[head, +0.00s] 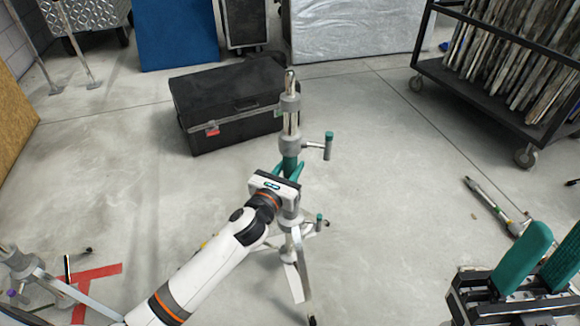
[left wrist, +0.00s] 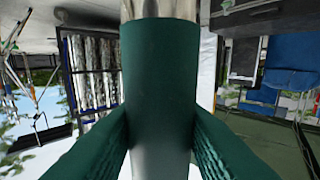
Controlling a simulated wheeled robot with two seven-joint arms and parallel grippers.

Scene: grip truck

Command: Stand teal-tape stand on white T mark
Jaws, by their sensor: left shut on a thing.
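The teal-tape stand (head: 290,110) is upright in the middle of the head view, a grey metal post with a teal band and teal-handled knobs. My left gripper (head: 288,168) is shut around its teal-taped section. In the left wrist view the teal band (left wrist: 159,75) fills the space between both fingers. The stand's lower part is partly hidden by my gripper. A white strip (head: 296,283) shows at its foot; I cannot tell whether it is the white T mark or part of the stand. My right gripper (head: 555,235) is open and empty at bottom right.
A black case (head: 225,110) stands just behind the stand. A red T mark (head: 97,274) lies at lower left, with another stand (head: 35,275) on it. A rolling rack (head: 500,75) is at upper right, and a stand (head: 495,205) lies at right. Floor between is clear.

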